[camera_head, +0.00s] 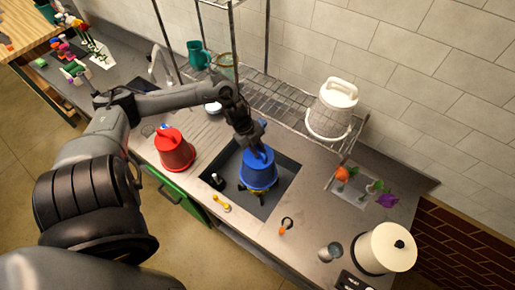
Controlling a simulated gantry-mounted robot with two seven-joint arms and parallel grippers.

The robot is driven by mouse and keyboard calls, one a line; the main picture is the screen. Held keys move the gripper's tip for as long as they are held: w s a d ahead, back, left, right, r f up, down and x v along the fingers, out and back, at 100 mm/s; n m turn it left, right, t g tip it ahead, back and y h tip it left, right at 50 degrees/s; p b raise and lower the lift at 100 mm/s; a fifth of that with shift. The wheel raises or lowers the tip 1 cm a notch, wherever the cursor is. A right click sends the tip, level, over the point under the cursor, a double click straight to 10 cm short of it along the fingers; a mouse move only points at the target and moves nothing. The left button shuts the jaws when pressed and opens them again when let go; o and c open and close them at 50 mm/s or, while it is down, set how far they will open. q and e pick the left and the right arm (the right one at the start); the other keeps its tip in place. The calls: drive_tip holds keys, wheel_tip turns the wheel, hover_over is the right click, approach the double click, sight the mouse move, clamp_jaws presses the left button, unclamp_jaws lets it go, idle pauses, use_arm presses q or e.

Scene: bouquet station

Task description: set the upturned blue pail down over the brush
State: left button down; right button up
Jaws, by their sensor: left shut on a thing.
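The upturned blue pail (258,172) is over the dark mat (281,188) in the middle of the counter. My left gripper (255,147) is above the pail, shut on its top. Dark and yellowish bits of a thing (257,193) show just below the pail's rim; the pail hides the rest, and I cannot tell if it is the brush. The rim looks a little above the mat. A small dark and white item (217,181) stands on the mat's left part. My right gripper is not in view.
An upturned red pail (174,150) stands left of the mat, and a white pail (331,108) on the wire rack (285,108) behind. A yellow tool (221,203) lies at the mat's front-left edge. A cream canister (385,248) and metal cup (329,252) stand front right.

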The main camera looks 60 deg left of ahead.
use_arm(q)
drive_tip(key=shift+f+b, duration=0.75)
drive_tip(key=shift+f, duration=0.8)
drive_tip(key=shift+f+b, duration=0.65)
drive_tip(key=shift+f, duration=0.35)
drive_tip(key=shift+f, duration=0.35)
drive_tip(key=shift+f+b, duration=0.9)
drive_tip(key=shift+f, duration=0.85)
